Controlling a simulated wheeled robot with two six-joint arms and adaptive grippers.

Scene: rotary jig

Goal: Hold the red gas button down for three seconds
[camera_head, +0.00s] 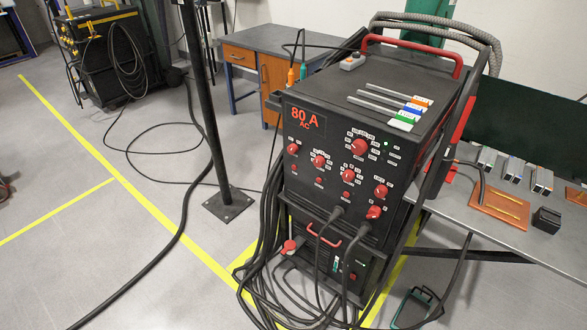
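A black welding machine (340,165) stands at the centre right, its front panel facing me. Its display (308,119) reads 80 A AC in red. The panel carries several red knobs, among them a large one (359,146) at the upper right. Small red round buttons show lower on the panel, one at left (319,180) and one further right (346,194). Their labels are too small to read, so I cannot tell which is the gas button.
Cables (262,250) hang down the machine's left side and front. A black post (205,110) stands left of it. A metal table (500,225) with blocks and a copper-coloured plate (500,207) is at right. Floor left of the machine is mostly open, crossed by cables.

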